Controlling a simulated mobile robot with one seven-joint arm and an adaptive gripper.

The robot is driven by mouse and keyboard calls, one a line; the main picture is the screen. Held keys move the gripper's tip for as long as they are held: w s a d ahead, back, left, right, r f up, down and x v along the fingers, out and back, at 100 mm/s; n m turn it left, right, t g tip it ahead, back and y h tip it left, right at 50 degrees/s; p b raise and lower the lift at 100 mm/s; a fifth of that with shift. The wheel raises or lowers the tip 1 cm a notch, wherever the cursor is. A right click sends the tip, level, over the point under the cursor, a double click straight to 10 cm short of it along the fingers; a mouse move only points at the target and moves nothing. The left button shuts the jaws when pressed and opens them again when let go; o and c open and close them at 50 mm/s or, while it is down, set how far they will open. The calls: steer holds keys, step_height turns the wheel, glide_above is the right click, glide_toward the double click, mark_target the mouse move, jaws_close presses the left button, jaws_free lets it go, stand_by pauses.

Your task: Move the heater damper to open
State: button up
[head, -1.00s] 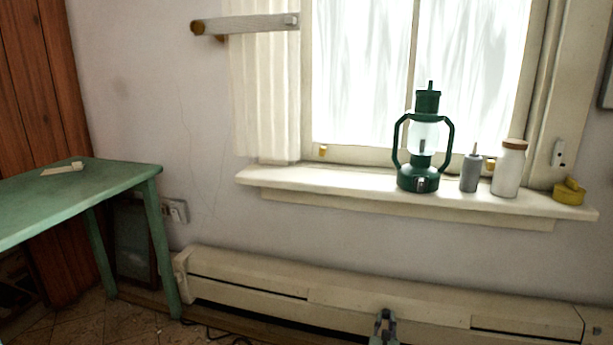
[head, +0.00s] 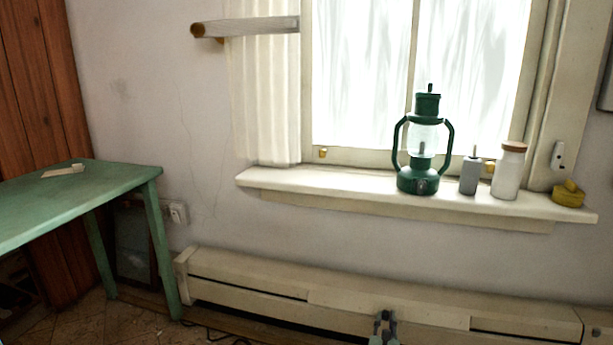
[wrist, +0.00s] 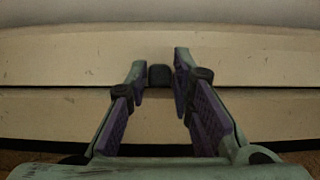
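The heater (head: 260,282) is a long cream baseboard unit low on the wall under the window. In the wrist view its front panels (wrist: 60,65) fill the background, with a dark slot between them. A small dark knob (wrist: 160,75), which looks like the damper control, sits on the upper panel. My gripper (wrist: 161,66) is open, with one finger on each side of the knob. Small gaps show beside the knob, and I cannot tell whether either finger touches it. In the head view my gripper (head: 384,327) is at the heater's front, low in the picture.
A windowsill (head: 300,180) above the heater bears a green lantern (head: 418,182), a grey bottle (head: 470,176), a white jar (head: 507,175) and a yellow object (head: 568,194). A green table (head: 90,180) stands at the left. Cables lie on the floor beside the heater.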

steer(key=o, duration=0.4)
steer(key=shift+f, duration=0.1)
steer(key=shift+s, duration=0.15)
steer(key=p+v, duration=0.2)
steer(key=shift+s+r+p, duration=0.2)
steer(key=shift+p, duration=0.15)
steer(key=p+v, duration=0.2)
steer(key=v, duration=0.1)
steer(key=p+v, duration=0.1)
steer(key=shift+s+a+f, duration=0.1)
steer(key=shift+s+f, duration=0.1)
steer(key=shift+f, duration=0.05)
